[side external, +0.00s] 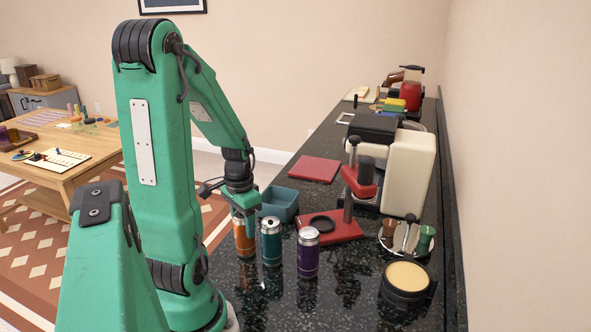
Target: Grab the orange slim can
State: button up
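The orange slim can (241,244) stands upright on the dark speckled counter (275,309), the leftmost of three cans. A teal can (271,245) stands just to its right, and a purple can (308,258) further right. My gripper (246,219) points down at the top of the orange can and hides part of its upper end. One green finger shows in front of the can's upper right side. I cannot tell whether the fingers touch the can, or how wide they are apart.
A teal open box (280,193) sits behind the cans. A red-based stand (338,230) with a black ring is right of it, beside a cream machine (409,172). A round tan-topped container (407,277) is at the front right. A red board (314,169) lies further back.

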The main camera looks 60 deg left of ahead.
aim_at(246, 244)
jog(key=shift+c, duration=1.4)
notch_tip(246, 244, up, 10)
